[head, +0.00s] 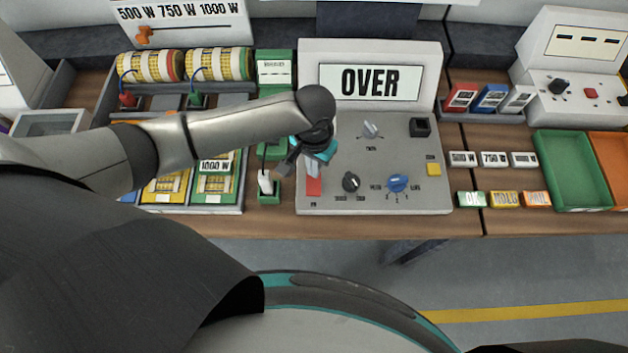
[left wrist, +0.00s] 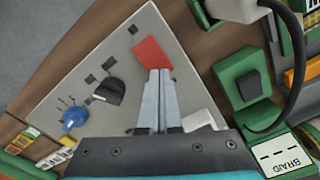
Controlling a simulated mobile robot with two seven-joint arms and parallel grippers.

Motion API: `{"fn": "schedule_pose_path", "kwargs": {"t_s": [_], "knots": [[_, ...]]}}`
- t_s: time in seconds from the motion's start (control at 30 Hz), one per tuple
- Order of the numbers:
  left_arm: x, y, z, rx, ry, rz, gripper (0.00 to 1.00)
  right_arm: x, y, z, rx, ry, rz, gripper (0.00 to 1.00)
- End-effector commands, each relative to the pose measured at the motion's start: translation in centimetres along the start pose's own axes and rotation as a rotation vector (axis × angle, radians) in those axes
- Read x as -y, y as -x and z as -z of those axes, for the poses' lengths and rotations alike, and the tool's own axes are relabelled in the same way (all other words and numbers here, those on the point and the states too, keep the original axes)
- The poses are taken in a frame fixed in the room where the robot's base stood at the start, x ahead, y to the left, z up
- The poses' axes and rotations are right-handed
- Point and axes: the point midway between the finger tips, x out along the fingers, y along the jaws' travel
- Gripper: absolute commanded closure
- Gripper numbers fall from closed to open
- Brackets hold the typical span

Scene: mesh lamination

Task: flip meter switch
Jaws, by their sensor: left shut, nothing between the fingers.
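The grey meter (head: 425,150) stands on the bench, and its display (head: 370,81) reads OVER. A red switch (head: 314,187) sits at the front left of its sloped panel. The panel also has a black knob (head: 351,182), a blue knob (head: 397,183), a grey knob (head: 370,129) and a yellow button (head: 433,169). My left gripper (head: 312,172) is shut and empty at the red switch. In the left wrist view its fingertips (left wrist: 160,73) are at the edge of the red switch (left wrist: 152,52); I cannot tell whether they touch. My right gripper is not in view.
A green stand with a white plug (head: 266,183) is close left of the meter. Trays with wire spools (head: 150,66) lie further left. Small labelled blocks (head: 503,198), a green bin (head: 567,165) and an orange bin (head: 610,172) are on the right.

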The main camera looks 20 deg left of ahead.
Motion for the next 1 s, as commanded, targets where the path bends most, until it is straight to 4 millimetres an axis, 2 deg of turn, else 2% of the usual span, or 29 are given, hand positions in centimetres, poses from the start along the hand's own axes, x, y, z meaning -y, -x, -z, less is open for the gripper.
{"fn": "schedule_pose_path", "kwargs": {"t_s": [1.0], "knots": [[0.0, -1.5, 0.0, 0.001, 0.0, -0.001, 1.0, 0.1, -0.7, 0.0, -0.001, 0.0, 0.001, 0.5]]}}
